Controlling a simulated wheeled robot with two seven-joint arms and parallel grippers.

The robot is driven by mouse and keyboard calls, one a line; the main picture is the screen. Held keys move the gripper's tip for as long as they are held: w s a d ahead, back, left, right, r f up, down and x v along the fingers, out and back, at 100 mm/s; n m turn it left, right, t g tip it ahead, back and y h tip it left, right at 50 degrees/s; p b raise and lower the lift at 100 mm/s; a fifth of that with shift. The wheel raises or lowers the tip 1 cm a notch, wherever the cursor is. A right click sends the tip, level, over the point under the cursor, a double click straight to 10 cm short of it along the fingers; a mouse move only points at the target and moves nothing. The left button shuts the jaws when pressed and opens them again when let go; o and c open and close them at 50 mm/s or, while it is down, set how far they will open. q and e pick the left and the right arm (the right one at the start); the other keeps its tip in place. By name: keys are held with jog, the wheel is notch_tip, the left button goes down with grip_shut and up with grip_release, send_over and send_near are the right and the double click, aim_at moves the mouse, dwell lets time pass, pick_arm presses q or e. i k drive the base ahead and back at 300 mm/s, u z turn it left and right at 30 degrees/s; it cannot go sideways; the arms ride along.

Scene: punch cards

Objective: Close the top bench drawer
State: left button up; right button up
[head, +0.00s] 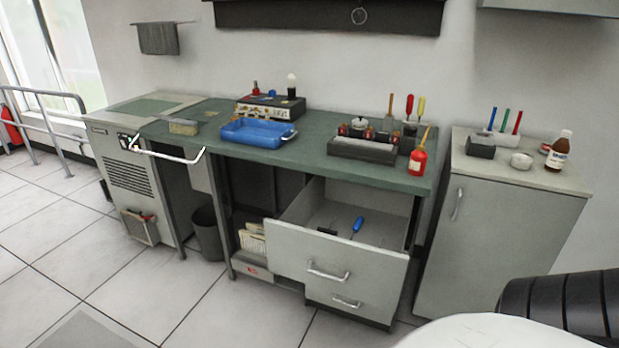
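The top bench drawer (322,264) is pulled far out from under the right part of the green-topped bench (335,168). It has a light grey front with a silver bar handle (328,273). Inside lie a blue-handled tool (357,225) and a small dark item (327,231). A lower drawer front with its own handle (347,302) shows below it and looks shut. Neither of my grippers is in view, so nothing is seen touching the drawer.
A grey cabinet (495,245) stands right of the drawer. A dark bin (207,233) stands under the bench. A blue tray (258,133) and a red bottle (417,162) sit on top. Tiled floor (130,290) is clear at front left. A black ribbed object (560,303) fills the lower right.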

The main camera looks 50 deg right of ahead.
aim_at(357, 269)
jog(key=z, duration=0.65)
jog(key=i, duration=0.4)
jog(key=z, duration=0.95)
jog(key=i, duration=0.6)
jog(key=z, duration=0.35)
